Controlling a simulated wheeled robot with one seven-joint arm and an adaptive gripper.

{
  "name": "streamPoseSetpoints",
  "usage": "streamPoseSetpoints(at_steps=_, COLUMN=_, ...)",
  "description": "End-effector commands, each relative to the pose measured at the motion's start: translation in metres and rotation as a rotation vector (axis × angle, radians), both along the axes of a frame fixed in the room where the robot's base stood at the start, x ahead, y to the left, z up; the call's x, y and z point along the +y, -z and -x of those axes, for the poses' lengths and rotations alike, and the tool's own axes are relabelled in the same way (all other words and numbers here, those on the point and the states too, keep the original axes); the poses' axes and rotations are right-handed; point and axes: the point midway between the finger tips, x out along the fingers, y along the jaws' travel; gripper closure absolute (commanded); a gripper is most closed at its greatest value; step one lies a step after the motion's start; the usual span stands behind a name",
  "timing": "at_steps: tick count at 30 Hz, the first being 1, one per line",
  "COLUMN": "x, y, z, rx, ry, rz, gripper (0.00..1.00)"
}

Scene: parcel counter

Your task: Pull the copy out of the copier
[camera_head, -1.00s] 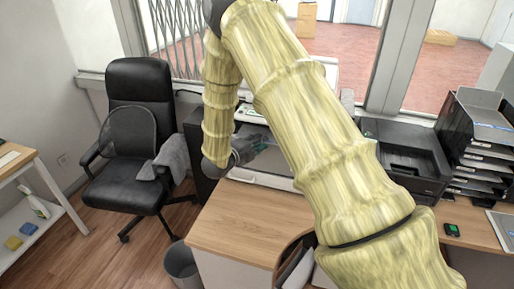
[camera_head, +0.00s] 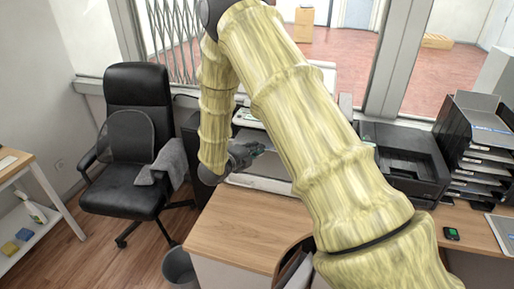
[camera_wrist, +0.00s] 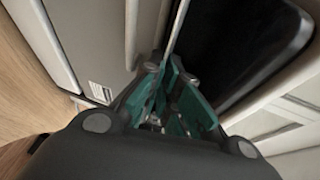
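The copier (camera_head: 262,183) is a low, light-coloured machine behind the desk, largely hidden by my arm in the head view. Its pale body with a small barcode label (camera_wrist: 100,92) fills the left of the wrist view, and a dark recess (camera_wrist: 245,40) lies to the right. The copy (camera_wrist: 179,28) shows nearly edge-on as a thin pale strip running down to my fingertips. My gripper (camera_wrist: 166,72), with green finger pads, has its tips closed together on this strip. In the head view my gripper (camera_head: 250,151) is over the copier's front; the sheet cannot be made out there.
A wooden desk (camera_head: 240,228) stands in front, with a black printer (camera_head: 405,165) and black letter trays (camera_head: 480,140) to the right. A black office chair (camera_head: 135,120) with a grey cloth and a waste bin (camera_head: 179,268) stand to the left.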

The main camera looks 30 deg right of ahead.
Motion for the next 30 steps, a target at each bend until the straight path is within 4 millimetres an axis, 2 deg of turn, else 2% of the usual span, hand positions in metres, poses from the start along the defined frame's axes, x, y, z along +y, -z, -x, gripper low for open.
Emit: streamPoseSetpoints(at_steps=30, x=0.071, y=-0.001, z=0.06, rx=0.002, ry=-0.001, rz=0.0, gripper=1.0)
